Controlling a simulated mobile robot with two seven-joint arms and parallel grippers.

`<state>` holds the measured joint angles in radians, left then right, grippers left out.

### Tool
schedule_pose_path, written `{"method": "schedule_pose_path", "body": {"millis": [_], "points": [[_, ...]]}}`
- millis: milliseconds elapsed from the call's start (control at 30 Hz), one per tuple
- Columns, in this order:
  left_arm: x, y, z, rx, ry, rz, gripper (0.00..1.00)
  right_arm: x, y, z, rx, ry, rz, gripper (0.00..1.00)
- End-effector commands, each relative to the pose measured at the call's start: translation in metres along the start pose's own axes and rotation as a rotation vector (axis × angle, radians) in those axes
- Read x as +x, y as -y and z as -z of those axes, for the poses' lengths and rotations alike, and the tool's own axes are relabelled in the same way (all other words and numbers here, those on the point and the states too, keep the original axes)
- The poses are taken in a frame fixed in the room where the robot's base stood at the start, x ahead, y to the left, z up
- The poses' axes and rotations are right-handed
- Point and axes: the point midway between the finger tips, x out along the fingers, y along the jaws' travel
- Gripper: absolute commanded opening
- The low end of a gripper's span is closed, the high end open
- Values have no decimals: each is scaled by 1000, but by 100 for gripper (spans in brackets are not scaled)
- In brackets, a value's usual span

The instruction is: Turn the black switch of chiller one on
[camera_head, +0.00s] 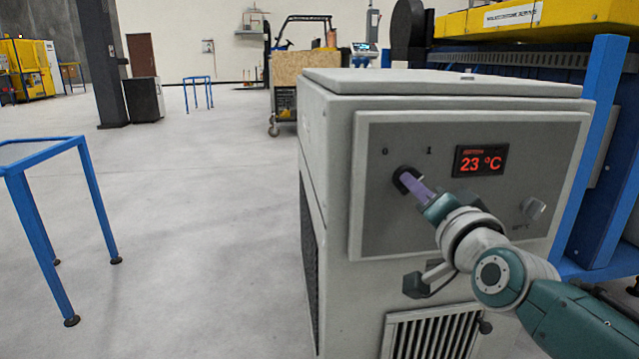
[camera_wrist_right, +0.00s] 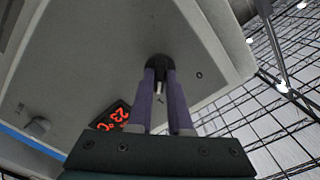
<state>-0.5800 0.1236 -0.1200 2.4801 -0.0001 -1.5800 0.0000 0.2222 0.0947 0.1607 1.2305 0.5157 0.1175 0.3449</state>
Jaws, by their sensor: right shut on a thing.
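The chiller (camera_head: 330,150) is a large grey cabinet with a sloped control panel (camera_head: 375,225). The black switch (camera_head: 402,176) sits at the panel's upper left, below the marks 0 and I. My right gripper (camera_head: 410,181) reaches in from the lower right, and its purple fingers are shut on the switch. In the right wrist view the fingers close around the black switch (camera_wrist_right: 158,62), hiding part of it. The red display (camera_head: 480,160) reads 23 °C and also shows in the right wrist view (camera_wrist_right: 110,115). My left gripper is not in view.
A grey knob (camera_head: 536,208) is at the panel's right. A blue post (camera_head: 597,150) and machinery with a yellow cover (camera_head: 540,20) stand close behind on the right. A blue-framed table (camera_head: 40,215) stands at the left, with open floor between.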

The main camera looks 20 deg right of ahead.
Motion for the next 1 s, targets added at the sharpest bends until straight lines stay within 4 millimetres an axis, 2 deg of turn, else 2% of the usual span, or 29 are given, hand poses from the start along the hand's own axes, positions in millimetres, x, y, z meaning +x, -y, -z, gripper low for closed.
{"method": "schedule_pose_path", "body": {"millis": [133,167,433,767,867,1000], "points": [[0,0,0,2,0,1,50,0,0,0,1,0,0,0],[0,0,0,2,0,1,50,0,0,0,1,-1,0,18],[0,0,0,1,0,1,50,0,0,0,-1,0,0,48],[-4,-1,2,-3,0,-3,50,-6,1,0,-1,1,-1,48],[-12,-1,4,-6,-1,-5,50,-20,2,2,-1,2,-1,48],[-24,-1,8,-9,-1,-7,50,-48,2,2,-2,3,-3,48]]}}
